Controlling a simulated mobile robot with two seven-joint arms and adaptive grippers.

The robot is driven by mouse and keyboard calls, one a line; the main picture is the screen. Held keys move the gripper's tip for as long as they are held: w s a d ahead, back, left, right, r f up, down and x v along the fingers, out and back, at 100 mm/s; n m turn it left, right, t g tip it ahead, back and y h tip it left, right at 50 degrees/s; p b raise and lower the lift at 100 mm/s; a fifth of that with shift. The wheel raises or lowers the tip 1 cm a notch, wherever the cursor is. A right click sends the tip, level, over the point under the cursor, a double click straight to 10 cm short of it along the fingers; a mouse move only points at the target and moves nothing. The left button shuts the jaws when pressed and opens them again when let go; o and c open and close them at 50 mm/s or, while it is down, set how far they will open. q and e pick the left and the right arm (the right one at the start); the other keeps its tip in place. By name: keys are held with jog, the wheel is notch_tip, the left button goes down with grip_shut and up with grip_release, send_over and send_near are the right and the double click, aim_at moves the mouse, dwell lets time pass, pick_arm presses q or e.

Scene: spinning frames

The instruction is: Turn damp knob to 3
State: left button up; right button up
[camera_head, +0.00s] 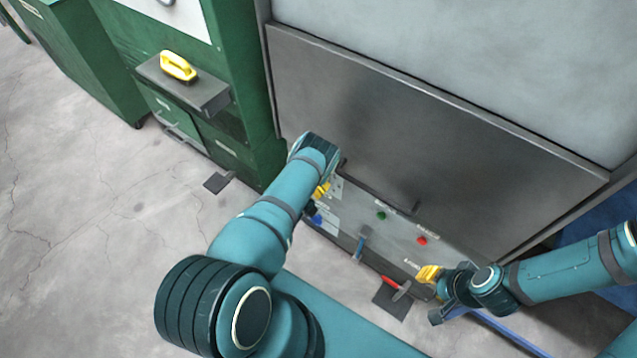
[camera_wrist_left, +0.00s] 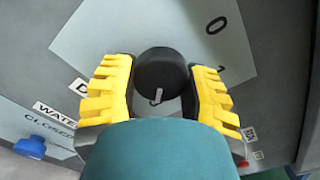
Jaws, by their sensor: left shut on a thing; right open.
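The black round damp knob (camera_wrist_left: 163,72) sits on a pale dial plate (camera_wrist_left: 105,35) in the left wrist view. The plate shows a "0" at the upper right and a "1" below it; other numerals are hidden. A small white mark on the knob faces the bottom of the picture. My left gripper's yellow fingers (camera_wrist_left: 161,85) are shut on the knob, one on each side. In the head view my left gripper (camera_head: 322,190) is mostly hidden behind its arm at the panel's left end. My right gripper (camera_head: 429,274) is open and empty near the panel's lower right.
The metal panel carries a green button (camera_head: 381,215), a red button (camera_head: 421,240) and a blue-handled lever (camera_head: 361,243). A blue water knob (camera_wrist_left: 30,147) is near my left gripper. Green cabinets (camera_head: 150,100) stand left.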

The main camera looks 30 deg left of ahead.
pick_arm(q)
jog(key=shift+w, duration=0.1)
dwell(0.3)
jog(key=o, duration=1.2)
jog(key=s, duration=1.2)
jog(key=shift+a, duration=0.45)
